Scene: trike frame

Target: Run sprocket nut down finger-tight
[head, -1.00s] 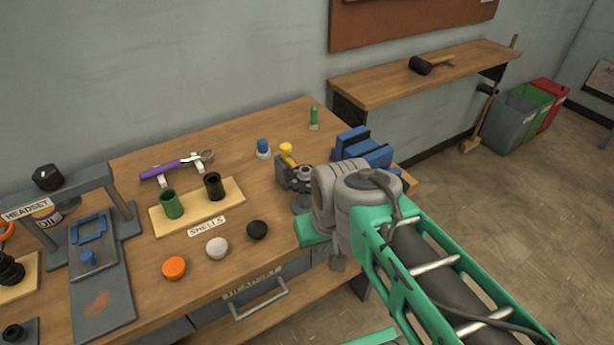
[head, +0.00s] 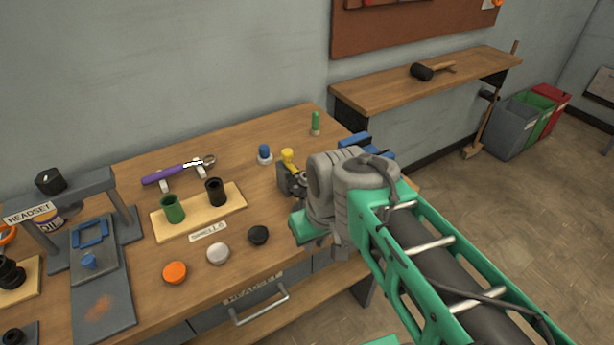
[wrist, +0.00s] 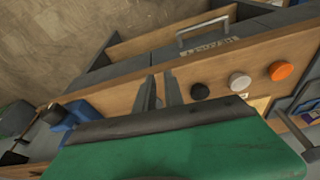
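I cannot make out a sprocket nut or a sprocket in either view. A dark grey fixture (head: 287,180) with a yellow-topped piece (head: 287,158) stands near the bench's right end, partly hidden by my arm. In the head view my wrist covers the area right of it, and my fingers are not clear there. In the wrist view my gripper (wrist: 161,80) shows two grey fingers beyond the green hand housing. A narrow gap with bench wood behind it shows between them, and I see nothing held. The blue vise-like block (head: 356,140) is mostly behind my arm.
A green cylinder (head: 315,124) and a blue-topped piece (head: 264,153) stand behind the fixture. Green and black shells (head: 215,192) stand on a wooden board. Black, white and orange caps (head: 175,272) lie near the front edge, above a drawer handle (head: 260,304). Bench between is clear.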

